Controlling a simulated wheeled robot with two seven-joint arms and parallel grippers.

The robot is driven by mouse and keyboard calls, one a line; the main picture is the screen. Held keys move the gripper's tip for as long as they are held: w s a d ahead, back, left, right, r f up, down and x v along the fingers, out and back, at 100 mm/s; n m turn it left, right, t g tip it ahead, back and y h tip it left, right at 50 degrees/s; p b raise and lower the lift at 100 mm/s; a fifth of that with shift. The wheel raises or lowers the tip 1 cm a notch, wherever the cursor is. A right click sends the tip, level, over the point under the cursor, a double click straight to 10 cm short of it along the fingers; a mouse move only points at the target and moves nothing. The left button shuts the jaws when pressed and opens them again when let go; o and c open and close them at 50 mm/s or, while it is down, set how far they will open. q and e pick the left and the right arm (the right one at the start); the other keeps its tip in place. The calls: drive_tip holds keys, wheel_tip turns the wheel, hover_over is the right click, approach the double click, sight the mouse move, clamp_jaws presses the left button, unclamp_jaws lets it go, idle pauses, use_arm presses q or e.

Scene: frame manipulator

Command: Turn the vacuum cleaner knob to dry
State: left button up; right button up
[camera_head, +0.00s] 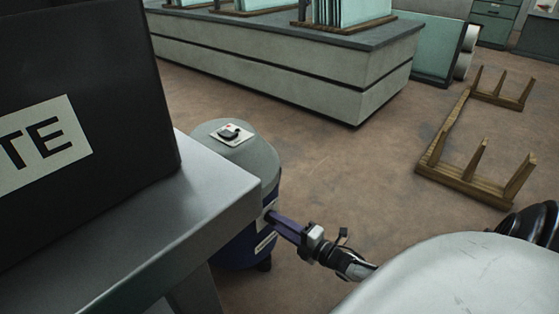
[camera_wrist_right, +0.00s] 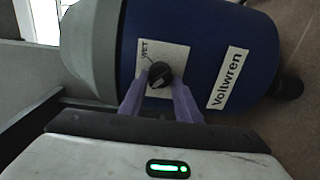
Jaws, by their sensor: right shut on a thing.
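The vacuum cleaner (camera_head: 253,158) stands on the floor beside the metal table, with a grey lid and a dark blue body. A plate with a small dark switch (camera_head: 229,134) is on its lid. My right gripper (camera_head: 270,216) reaches its side with purple fingers. In the right wrist view, the black round knob (camera_wrist_right: 158,73) sits on a pale plate (camera_wrist_right: 149,52) marked "WET"; any other marking is hidden. The right gripper's fingers (camera_wrist_right: 160,86) are shut on the knob, one on each side. My left gripper is not in view.
The metal table (camera_head: 205,205) with a black box (camera_head: 95,60) marked "TE" stands close at the left. A long grey counter (camera_head: 290,70) stands behind. A wooden rack (camera_head: 465,183) lies on the floor at the right. The floor between is clear.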

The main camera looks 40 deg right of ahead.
drive_tip(key=o, duration=1)
drive_tip(key=shift+o, duration=0.2)
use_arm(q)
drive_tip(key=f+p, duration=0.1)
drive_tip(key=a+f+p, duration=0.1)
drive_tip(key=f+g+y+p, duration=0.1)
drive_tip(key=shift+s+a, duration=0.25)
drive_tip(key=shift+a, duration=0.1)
use_arm(e)
drive_tip(key=s, duration=1)
drive_tip(key=shift+s+d+r, duration=0.2)
drive_tip(key=shift+d, duration=0.25)
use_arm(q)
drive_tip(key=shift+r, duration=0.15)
